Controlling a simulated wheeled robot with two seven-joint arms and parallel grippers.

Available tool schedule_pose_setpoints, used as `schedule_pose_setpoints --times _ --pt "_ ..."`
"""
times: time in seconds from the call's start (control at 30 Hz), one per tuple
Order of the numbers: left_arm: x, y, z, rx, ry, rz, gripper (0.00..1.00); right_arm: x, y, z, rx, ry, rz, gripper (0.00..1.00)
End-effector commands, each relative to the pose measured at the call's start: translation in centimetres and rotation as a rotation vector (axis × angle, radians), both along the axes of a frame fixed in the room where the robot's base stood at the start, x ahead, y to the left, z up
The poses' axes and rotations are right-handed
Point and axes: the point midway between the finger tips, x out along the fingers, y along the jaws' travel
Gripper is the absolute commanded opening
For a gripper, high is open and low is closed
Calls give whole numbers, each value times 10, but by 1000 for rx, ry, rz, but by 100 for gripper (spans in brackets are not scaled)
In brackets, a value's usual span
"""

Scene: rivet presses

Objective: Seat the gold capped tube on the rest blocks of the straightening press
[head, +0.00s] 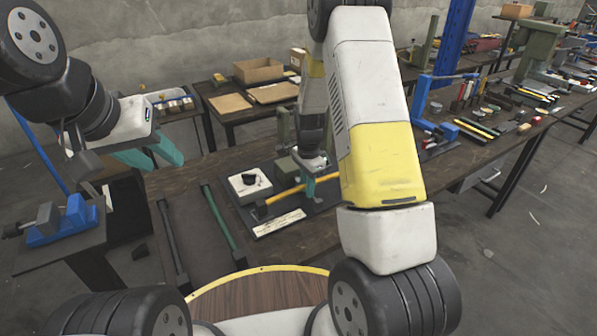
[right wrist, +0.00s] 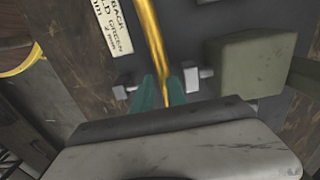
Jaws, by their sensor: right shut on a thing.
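The gold capped tube (head: 286,194) lies slanted over the dark base plate of the straightening press (head: 321,203), with a dark cap at its left end. My right gripper (head: 309,187) is shut on it. In the right wrist view, the tube (right wrist: 148,30) runs up from between the teal fingers (right wrist: 163,92). Light metal pieces, perhaps the rest blocks (right wrist: 206,74), stand on both sides of the fingers. I cannot tell whether the tube touches them. The press's green body (right wrist: 250,62) is at right. My left gripper (head: 152,154) is open and empty, over the left side.
A white box with a black knob (head: 250,184) and a label plate (head: 278,223) are on the press base. A green tube (head: 221,218) and a dark tube (head: 172,240) lie to its left. A blue vise (head: 68,218) stands far left. Cardboard boxes (head: 258,70) are behind.

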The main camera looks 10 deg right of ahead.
Motion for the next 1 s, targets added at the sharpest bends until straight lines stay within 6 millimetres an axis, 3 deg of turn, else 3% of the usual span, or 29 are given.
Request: schedule_pose_setpoints --times 0.97,1.0 --pt "0 0 0 0 0 0 39 0 0 -13 0 -1 0 0" --pt "0 0 0 0 0 0 39 0 0 -13 0 -1 0 21"
